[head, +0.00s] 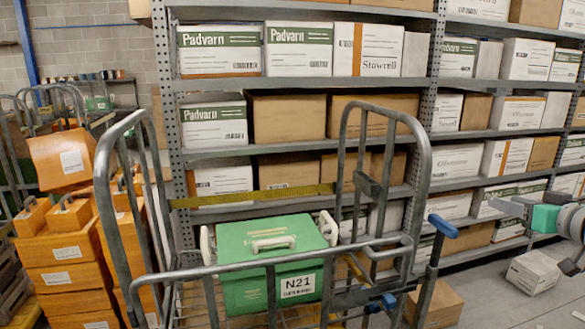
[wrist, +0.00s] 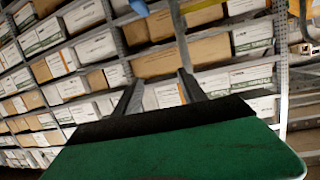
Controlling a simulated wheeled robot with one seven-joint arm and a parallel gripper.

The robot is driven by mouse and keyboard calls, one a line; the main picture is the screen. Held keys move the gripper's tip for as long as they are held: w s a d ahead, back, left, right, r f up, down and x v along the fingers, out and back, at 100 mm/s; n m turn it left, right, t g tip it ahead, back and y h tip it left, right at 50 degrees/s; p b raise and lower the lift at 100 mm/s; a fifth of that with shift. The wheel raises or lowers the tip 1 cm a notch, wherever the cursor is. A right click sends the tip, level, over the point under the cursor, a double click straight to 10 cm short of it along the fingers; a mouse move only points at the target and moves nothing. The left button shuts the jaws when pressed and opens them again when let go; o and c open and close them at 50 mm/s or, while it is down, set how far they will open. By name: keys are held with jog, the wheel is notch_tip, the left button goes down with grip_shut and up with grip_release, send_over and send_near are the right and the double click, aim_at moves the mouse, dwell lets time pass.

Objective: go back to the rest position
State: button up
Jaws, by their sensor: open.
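My gripper (head: 508,208) shows at the right edge of the head view, held in the air in front of the racks and to the right of the cart. Its two dark fingers also show in the wrist view (wrist: 160,82), spread apart with nothing between them. The green and black surface below them looks like my own gripper body. A green case labelled N21 (head: 246,262), with a white handle on its lid, sits in the wire cart (head: 424,180), well apart from my gripper. The rest of my arm is mostly out of view.
Steel racks (head: 310,84) with several white and brown cartons fill the back. Orange boxes (head: 66,277) are stacked at the left. A white carton (head: 533,272) and a brown carton (head: 434,304) are on the floor at the right, where some floor is clear.

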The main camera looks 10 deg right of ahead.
jog(key=s+d+f+m+g+h, duration=0.1)
jog(key=s+d+f+m+g, duration=0.2)
jog(key=f, duration=0.6)
jog(key=s+d+f+m+g+h, duration=0.1)
jog(key=s+d+f+m+g, duration=0.25)
jog(key=f, duration=0.55)
jog(key=s+a+f+m+g+y, duration=0.1)
jog(key=s+a+f+m+g, duration=0.35)
jog(key=s+a+f, duration=0.75)
jog(key=a+f+n+g, duration=0.3)
jog(key=a+f+g, duration=0.1)
jog(key=a, duration=1.1)
jog(key=w+a+r+n+t, duration=0.1)
jog(key=w+a+r+n, duration=0.1)
jog(key=a, duration=0.8)
jog(key=w+a+r+n+t+y, duration=0.1)
jog(key=w+a+r+n, duration=0.2)
jog(key=a+n, duration=0.4)
jog(key=w+a, duration=0.1)
jog(key=a, duration=0.2)
jog(key=shift+w+a+r+t, duration=0.2)
jog(key=shift+a+r+t, duration=0.05)
jog(key=shift+a+t, duration=0.15)
jog(key=shift+d, duration=0.1)
